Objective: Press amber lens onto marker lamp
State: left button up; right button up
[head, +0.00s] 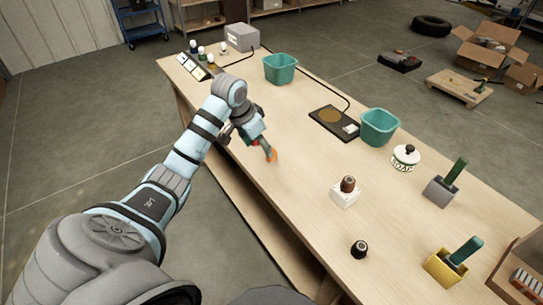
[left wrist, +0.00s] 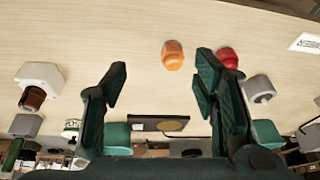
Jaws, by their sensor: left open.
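The amber lens (head: 273,156) is a small orange piece on the wooden table, partly hidden by my left gripper (head: 262,146). In the left wrist view the amber lens (left wrist: 172,55) lies just past the two spread green fingers (left wrist: 160,75), nearer the right one and apart from both. My left gripper is open and empty. A red lens (left wrist: 228,57) lies by the right fingertip. A white block with a brown cap (head: 345,198), possibly the marker lamp, stands towards the front right; it also shows in the left wrist view (left wrist: 38,74). My right gripper is out of view.
Teal bins (head: 281,69) (head: 379,127), a black scale-like pad (head: 333,122), a lidded jar (head: 405,157), a grey holder (head: 440,191), a yellow holder (head: 446,267) and a dark knob (head: 359,248) stand on the table. The mid-table between gripper and white block is clear.

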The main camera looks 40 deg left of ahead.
pick_arm(q)
notch_tip(320, 180, up, 4)
jog(key=w+a, duration=0.1)
jog(key=a, duration=0.1)
jog(key=b+x, duration=0.1)
jog(key=x, duration=0.8)
jog(key=shift+w+d+f, duration=0.15)
jog(key=b+x, duration=0.1)
jog(key=x, duration=0.4)
jog(key=shift+w+b, duration=0.3)
jog(key=c, duration=1.1)
